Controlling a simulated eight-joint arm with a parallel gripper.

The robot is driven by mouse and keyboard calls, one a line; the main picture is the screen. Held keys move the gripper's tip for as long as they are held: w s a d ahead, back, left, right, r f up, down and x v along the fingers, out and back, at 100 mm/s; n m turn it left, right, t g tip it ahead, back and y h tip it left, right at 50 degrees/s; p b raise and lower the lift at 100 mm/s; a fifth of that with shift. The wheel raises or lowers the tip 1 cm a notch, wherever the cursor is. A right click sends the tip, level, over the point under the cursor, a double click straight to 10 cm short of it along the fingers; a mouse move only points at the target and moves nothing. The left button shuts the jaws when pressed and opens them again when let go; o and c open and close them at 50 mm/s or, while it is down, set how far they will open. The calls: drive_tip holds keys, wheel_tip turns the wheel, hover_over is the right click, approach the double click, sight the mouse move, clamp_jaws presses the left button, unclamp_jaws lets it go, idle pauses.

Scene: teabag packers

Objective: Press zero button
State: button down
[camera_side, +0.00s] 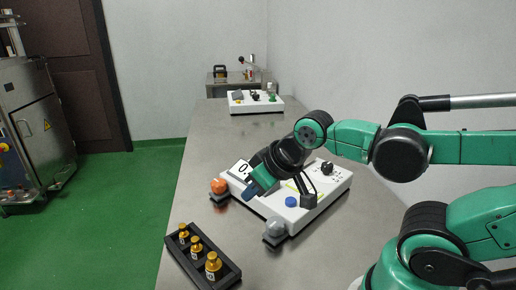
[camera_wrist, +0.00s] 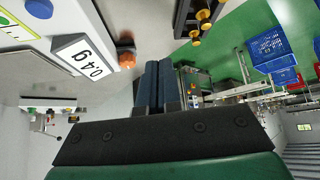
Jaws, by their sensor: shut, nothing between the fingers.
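A white box (camera_side: 325,204) stands on the steel table, partly hidden by my arm. Its tilted display (camera_side: 240,170) shows a reading that looks like "04g" in the wrist view (camera_wrist: 84,56). A round blue button (camera_side: 291,201) is on the box's top; a blue button also shows at the top left of the wrist view (camera_wrist: 38,8). No label reading zero is legible on it. My gripper (camera_side: 250,190) is shut and empty, tilted downward over the box's front left part, near the display and away from the blue button. Its dark blue fingers lie together in the wrist view (camera_wrist: 165,68).
An orange dome (camera_side: 218,186) on a grey base stands left of the box, and a grey dome (camera_side: 276,231) stands at its front. Another white box (camera_side: 255,108) is far back. The table's middle is clear.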

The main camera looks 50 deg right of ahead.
drive_tip(key=d+r+m+g, duration=0.4)
drive_tip(key=d+m, duration=0.1)
drive_tip(key=d, duration=0.2)
wheel_tip(320, 180, up, 3)
drive_tip(key=m+g, duration=0.3)
drive_tip(key=m, duration=0.1)
hover_over(291, 200)
drive_tip(key=shift+f, duration=0.15)
wheel_tip(291, 200, down, 14)
idle(0.4)
drive_tip(key=shift+f, duration=1.05)
